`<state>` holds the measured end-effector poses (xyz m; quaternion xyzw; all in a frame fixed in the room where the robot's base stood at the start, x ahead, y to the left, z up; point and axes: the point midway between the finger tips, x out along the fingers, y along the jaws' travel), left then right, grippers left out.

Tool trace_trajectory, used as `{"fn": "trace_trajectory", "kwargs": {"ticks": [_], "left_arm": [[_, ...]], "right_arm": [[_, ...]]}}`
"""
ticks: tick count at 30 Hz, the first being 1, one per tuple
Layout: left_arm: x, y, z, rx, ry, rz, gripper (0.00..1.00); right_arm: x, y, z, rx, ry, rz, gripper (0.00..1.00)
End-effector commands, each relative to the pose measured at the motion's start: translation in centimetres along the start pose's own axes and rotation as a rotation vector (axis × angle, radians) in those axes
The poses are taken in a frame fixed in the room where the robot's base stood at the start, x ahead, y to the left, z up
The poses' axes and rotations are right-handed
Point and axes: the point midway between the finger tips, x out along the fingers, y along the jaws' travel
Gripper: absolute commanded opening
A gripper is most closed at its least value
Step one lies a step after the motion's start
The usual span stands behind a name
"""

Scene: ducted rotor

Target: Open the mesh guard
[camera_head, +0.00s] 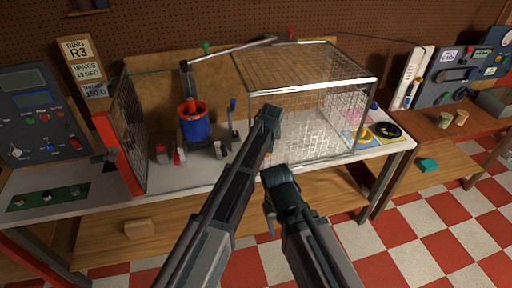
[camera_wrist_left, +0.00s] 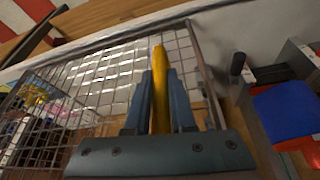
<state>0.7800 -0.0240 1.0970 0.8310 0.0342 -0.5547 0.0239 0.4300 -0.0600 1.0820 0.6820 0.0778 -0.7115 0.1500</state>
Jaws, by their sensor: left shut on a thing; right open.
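The mesh guard (camera_head: 310,82) is a wire-mesh box with a metal frame on the workbench. In the left wrist view its mesh (camera_wrist_left: 95,80) lies just beyond my fingers. My left gripper (camera_head: 268,118) is at the guard's front left in the head view. In the left wrist view the left gripper (camera_wrist_left: 160,95) is shut on a yellow handle (camera_wrist_left: 159,75); the head view hides this grip. My right gripper (camera_head: 273,205) is in front of the bench edge, open and apart from the guard. Whether the guard's edge is lifted cannot be told.
A blue and red cylinder (camera_head: 194,124) on a stand is left of the guard, with small bottles (camera_head: 170,155) before it. A red-framed mesh panel (camera_head: 126,150) stands farther left. A colourful mat with a black ring (camera_head: 387,131) lies right of the guard.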

Motion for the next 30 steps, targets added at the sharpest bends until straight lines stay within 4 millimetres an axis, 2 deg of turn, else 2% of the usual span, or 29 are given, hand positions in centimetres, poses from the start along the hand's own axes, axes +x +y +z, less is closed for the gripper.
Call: {"fn": "trace_trajectory", "kwargs": {"ticks": [1, 6, 18, 19, 23, 30], "left_arm": [[0.1, 0.7, 0.0, 0.001, -0.004, 0.002, 0.00], [0.1, 1.6, -0.1, 0.001, -0.004, 0.002, 0.00], [0.1, 1.7, -0.1, 0.000, -0.004, 0.002, 0.00], [0.1, 1.7, -0.1, 0.000, -0.004, 0.002, 0.28], [0.1, 1.6, -0.2, 0.000, -0.003, 0.001, 0.51], [0.1, 1.6, -0.2, 0.000, -0.001, 0.001, 0.52]], "right_arm": [[0.0, 0.0, 0.0, 0.000, 0.000, 0.000, 0.50], [0.0, 0.0, 0.0, 0.000, 0.000, 0.000, 0.50], [0.0, 0.0, 0.0, 0.000, 0.000, 0.000, 0.50], [0.0, 0.0, 0.0, 0.000, 0.000, 0.000, 0.50], [0.0, 0.0, 0.0, 0.000, 0.000, 0.000, 0.50], [0.0, 0.0, 0.0, 0.000, 0.000, 0.000, 0.50]]}}
